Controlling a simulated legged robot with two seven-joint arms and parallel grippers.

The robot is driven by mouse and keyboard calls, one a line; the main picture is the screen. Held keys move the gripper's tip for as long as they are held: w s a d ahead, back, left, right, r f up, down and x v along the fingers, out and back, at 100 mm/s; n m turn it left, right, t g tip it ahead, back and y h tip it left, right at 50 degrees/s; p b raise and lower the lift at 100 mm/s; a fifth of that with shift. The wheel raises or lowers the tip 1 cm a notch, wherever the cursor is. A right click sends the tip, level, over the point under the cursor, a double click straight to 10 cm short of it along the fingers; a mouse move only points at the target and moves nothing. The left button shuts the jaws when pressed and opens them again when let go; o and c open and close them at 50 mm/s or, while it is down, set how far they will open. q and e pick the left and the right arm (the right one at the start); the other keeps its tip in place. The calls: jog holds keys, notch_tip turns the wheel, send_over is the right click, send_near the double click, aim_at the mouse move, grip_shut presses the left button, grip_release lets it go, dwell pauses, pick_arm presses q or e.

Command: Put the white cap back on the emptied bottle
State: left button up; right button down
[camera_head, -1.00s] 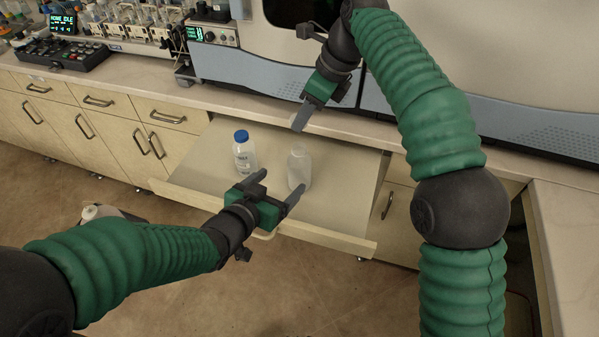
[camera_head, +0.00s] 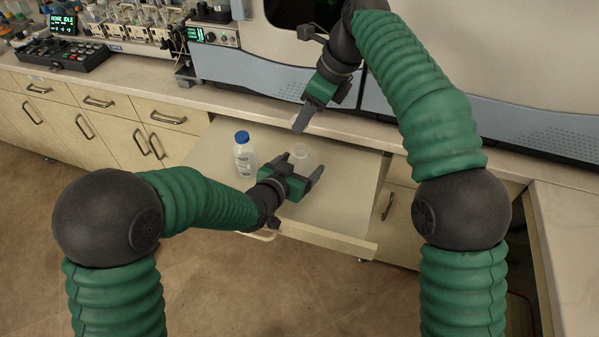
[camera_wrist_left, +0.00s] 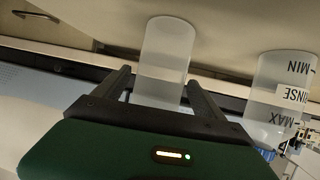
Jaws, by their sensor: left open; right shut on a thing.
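The uncapped, cloudy clear bottle (camera_head: 303,151) stands upright on the pulled-out drawer shelf. My right gripper (camera_head: 301,124) is shut above and behind the bottle, near the counter edge. Only a pale bit of the white cap shows at its fingers; the rest is hidden.
A blue-capped bottle (camera_head: 244,154) stands left of the uncapped one; its printed label shows in the left wrist view (camera_wrist_left: 281,95). The shelf (camera_head: 345,205) is clear to the right. The counter and the large instrument (camera_head: 230,62) rise behind.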

pick_arm(q)
jog(key=shift+c, duration=0.2)
pick_arm(e)
jog(key=shift+d, duration=0.1)
pick_arm(q)
jog(key=shift+d, duration=0.1)
jog(key=c, duration=0.5)
grip_shut()
pick_arm(e)
send_over(302, 148)
jog(key=shift+s+d+f, duration=0.1)
jog(key=shift+d+f, duration=0.15)
jog(key=shift+f, duration=0.95)
jog(key=shift+s+d+f, duration=0.1)
jog(key=shift+d+f, duration=0.1)
jog(key=shift+f, duration=1)
jog(key=shift+f, duration=0.9)
jog(key=shift+f, duration=0.55)
jog(key=shift+m, duration=0.3)
